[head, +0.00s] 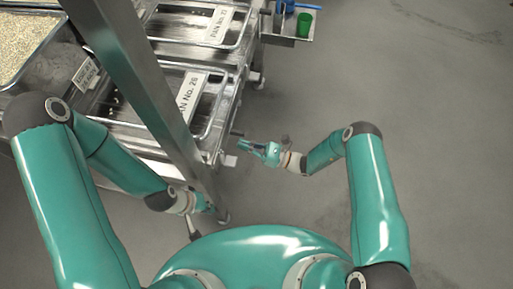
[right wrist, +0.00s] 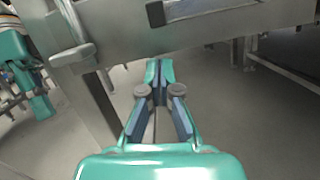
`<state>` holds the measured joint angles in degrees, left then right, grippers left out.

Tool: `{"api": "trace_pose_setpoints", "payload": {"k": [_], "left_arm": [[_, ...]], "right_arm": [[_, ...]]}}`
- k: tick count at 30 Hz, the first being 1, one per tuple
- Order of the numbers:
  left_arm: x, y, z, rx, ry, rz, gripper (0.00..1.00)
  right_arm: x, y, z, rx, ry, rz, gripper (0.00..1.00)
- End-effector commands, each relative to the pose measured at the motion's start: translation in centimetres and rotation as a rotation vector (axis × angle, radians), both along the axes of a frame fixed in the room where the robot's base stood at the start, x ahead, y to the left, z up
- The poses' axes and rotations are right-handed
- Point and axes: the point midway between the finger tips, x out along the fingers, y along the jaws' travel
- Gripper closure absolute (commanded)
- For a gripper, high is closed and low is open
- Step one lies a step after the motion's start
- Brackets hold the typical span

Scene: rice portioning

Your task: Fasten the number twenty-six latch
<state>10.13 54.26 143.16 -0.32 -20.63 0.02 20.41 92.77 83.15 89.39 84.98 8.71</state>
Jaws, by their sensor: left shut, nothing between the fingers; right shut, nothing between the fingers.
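The label reading PAN No. 26 (head: 188,93) lies on a metal pan frame (head: 212,128) on the rack. A pale grey block (head: 229,160) sits at that frame's front right corner; I cannot tell if it is the latch. In the right wrist view a grey lever-like piece (right wrist: 73,54) stands on a metal bar at upper left, possibly the latch. My right gripper (head: 241,145) is shut and empty just right of the frame corner; its closed fingertips show in the right wrist view (right wrist: 153,64). My left gripper (head: 204,205) is shut and empty beside the steel post's lower end.
A slanted steel post (head: 150,95) crosses in front of the rack. Another labelled pan frame (head: 240,42) is farther back, and a tray of grain (head: 22,35) is at upper left. A green cup (head: 304,25) stands on a side shelf. The floor at right is clear.

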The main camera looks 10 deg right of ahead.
Motion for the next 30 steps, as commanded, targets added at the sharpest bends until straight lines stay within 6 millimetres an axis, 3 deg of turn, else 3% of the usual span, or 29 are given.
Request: {"api": "trace_pose_setpoints", "payload": {"k": [1, 6, 30], "left_arm": [[0.0, 0.0, 0.7, 0.000, 0.000, 0.000, 1.00], [0.0, 0.0, 1.2, 0.000, 0.000, 0.000, 1.00], [0.0, 0.0, 1.6, 0.000, 0.000, 0.000, 1.00]], "right_arm": [[0.2, -0.2, 1.2, -0.001, -0.002, -0.001, 1.00], [0.5, -0.3, 2.4, -0.001, 0.000, -0.001, 1.00], [0.4, -0.7, 3.3, 0.016, 0.048, -0.010, 1.00]]}}
